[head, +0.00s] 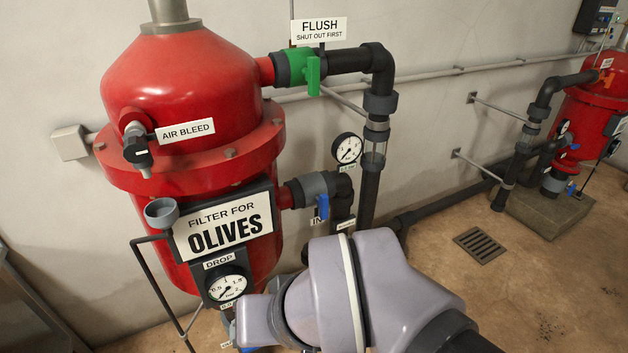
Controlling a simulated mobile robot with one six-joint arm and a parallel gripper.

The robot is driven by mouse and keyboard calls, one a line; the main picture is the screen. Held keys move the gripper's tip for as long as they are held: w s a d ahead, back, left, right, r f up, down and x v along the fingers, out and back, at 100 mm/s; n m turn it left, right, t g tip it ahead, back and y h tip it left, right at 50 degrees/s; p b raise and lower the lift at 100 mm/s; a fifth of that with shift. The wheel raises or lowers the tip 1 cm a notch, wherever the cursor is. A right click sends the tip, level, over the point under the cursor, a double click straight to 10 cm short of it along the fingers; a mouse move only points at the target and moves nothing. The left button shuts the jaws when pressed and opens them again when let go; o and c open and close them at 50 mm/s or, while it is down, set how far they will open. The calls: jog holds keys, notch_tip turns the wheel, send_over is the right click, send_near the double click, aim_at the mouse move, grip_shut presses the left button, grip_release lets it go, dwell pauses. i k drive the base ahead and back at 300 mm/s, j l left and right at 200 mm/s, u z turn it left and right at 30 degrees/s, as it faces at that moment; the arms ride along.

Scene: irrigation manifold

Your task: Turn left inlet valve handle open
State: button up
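The large red filter on the left (190,80) carries a sign reading "FILTER FOR OLIVES". A grey valve joins its right side to a dark pipe elbow. A blue handle (322,207) on this valve hangs down, across the short horizontal pipe run. My lilac-grey arm links fill the bottom centre, below and in front of this valve. My gripper's fingers do not show, so I cannot see what they touch.
A green flush handle (313,76) hangs down on the upper pipe. An air bleed valve (137,150), a funnel (161,212) and a drop gauge (227,288) are on the left. A second red filter (590,105) stands far right. The floor around the drain grate (484,244) is clear.

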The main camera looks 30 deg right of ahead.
aim_at(323, 201)
jog(key=z, duration=0.9)
jog(key=i+j+z, duration=0.5)
jog(key=j, duration=0.3)
